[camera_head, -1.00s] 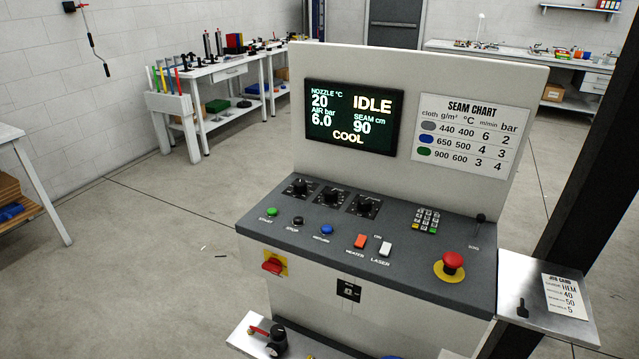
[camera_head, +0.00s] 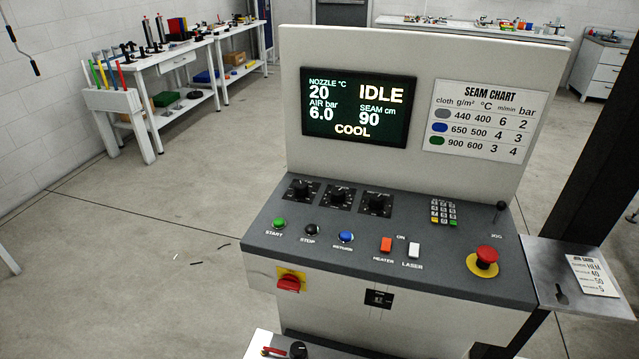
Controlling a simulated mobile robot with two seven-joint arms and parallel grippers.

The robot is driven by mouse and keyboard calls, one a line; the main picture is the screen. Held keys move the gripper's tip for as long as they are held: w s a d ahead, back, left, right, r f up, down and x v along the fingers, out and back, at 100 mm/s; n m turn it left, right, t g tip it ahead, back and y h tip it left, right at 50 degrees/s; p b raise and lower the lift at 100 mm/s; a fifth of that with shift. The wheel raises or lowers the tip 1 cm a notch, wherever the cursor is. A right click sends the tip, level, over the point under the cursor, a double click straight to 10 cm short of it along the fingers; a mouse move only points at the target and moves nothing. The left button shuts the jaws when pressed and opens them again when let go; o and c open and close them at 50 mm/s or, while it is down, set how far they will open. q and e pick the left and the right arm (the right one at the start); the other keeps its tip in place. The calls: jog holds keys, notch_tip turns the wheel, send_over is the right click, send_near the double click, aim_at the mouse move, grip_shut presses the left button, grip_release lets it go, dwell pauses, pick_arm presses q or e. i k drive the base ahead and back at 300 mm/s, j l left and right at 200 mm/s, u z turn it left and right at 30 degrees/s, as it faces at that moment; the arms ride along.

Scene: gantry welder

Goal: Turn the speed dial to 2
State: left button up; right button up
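Three black dials sit in a row at the upper left of the console's sloped panel: a left dial (camera_head: 300,187), a middle dial (camera_head: 338,196) and a right dial (camera_head: 376,203). Each has a scale plate around it. Their labels and pointer settings are too small to read, so I cannot tell which one is the speed dial. The display (camera_head: 353,107) reads IDLE, COOL, nozzle 20, air 6.0 and seam 90. The seam chart (camera_head: 484,122) lists m/min values 6, 4 and 3. Neither of my grippers is in view.
Below the dials are the green start (camera_head: 279,223), black stop (camera_head: 311,229) and blue return (camera_head: 346,237) buttons. A red emergency stop (camera_head: 485,257), keypad (camera_head: 443,212) and jog stick (camera_head: 500,208) are at right. A job card (camera_head: 592,275) lies on the side shelf.

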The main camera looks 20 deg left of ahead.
aim_at(337, 194)
jog(key=j, duration=0.55)
jog(key=i+j, duration=0.15)
jog(key=j, duration=1)
